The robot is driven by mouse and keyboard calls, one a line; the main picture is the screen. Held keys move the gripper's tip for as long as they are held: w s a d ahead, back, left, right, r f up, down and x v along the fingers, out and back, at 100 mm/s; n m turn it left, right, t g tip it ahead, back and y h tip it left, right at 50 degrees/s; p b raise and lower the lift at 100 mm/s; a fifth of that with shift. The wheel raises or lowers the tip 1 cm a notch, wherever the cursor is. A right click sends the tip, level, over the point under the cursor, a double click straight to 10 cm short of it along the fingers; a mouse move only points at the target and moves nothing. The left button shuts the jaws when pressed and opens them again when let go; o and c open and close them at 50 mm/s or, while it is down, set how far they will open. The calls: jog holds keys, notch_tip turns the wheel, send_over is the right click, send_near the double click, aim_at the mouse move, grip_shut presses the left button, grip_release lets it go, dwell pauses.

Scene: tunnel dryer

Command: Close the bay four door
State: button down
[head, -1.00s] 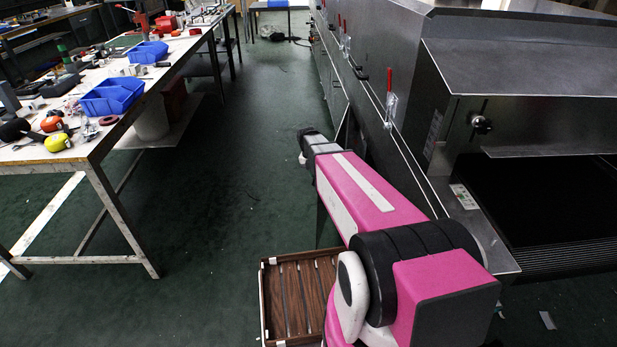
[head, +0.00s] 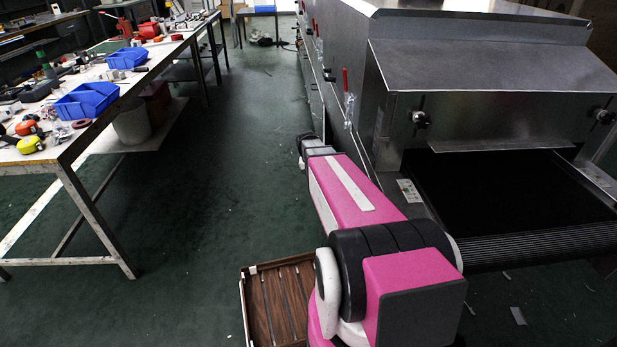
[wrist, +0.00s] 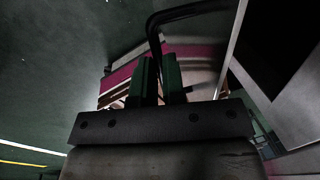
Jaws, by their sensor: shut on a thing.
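My gripper (wrist: 158,70) shows in the wrist view, with its two green fingers shut on a black bar handle (wrist: 188,12). The handle bends over at the top and runs off to the right. A grey panel with a pale edge (wrist: 234,48) stands close on the right in that view; I cannot tell whether it is the bay four door. In the head view the long metal tunnel dryer (head: 480,65) fills the right side. My arm reaches forward along its left side, and its far end hides the fingers and handle. No bay number is readable, and the door's angle is unclear.
A workbench (head: 75,150) with blue bins (head: 86,101) and loose tools stands at the left. The green floor aisle (head: 225,170) between bench and dryer is clear. A slatted wooden tray (head: 245,300) lies low beside my arm. The dryer's belt (head: 540,240) sticks out at the right.

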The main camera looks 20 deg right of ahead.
jog(key=shift+d, duration=0.3)
jog(key=c, duration=1.2)
grip_release()
jog(key=shift+s, duration=0.1)
notch_tip(320, 180, up, 11)
jog(key=a, duration=0.2)
jog(key=shift+w+f, duration=0.2)
jog(key=shift+w, duration=0.1)
